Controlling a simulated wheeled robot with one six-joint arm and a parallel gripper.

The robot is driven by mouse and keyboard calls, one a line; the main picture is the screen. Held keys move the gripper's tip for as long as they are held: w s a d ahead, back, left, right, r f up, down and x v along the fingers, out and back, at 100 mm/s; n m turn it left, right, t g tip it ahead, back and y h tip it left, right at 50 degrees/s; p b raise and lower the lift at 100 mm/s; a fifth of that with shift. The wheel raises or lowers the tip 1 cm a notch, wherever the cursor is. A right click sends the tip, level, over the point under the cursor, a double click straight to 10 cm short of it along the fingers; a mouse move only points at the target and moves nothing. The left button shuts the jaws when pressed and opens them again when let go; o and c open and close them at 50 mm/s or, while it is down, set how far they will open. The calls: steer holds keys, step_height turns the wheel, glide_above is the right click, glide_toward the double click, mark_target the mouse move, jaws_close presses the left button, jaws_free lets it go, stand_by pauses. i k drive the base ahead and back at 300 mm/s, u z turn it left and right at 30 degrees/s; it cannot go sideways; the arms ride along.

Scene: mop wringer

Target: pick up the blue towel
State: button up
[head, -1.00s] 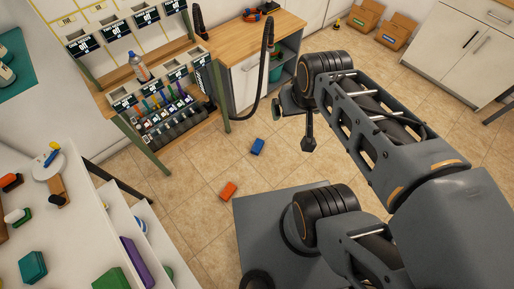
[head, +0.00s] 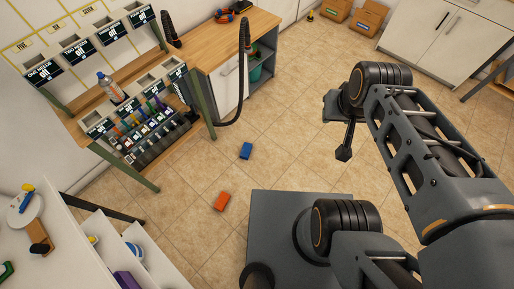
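A small blue block-like thing (head: 246,150), which looks like the folded blue towel, lies flat on the tiled floor near the middle of the head view. My gripper (head: 344,153) hangs from my raised arm to the right of it, apart from it and above the floor. Only a dark narrow tip of the gripper shows, so its opening is not clear. Nothing is seen in it.
An orange block-like thing (head: 222,201) lies on the floor nearer my base. A shelf rack with bottles and tools (head: 150,125) and a wooden-topped cabinet (head: 205,40) stand at the upper left. A white table (head: 75,240) is at lower left. Open floor lies around the blue thing.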

mark_target(245, 152)
steer(key=z, duration=0.05)
steer(key=i, duration=1)
steer(key=u, duration=3)
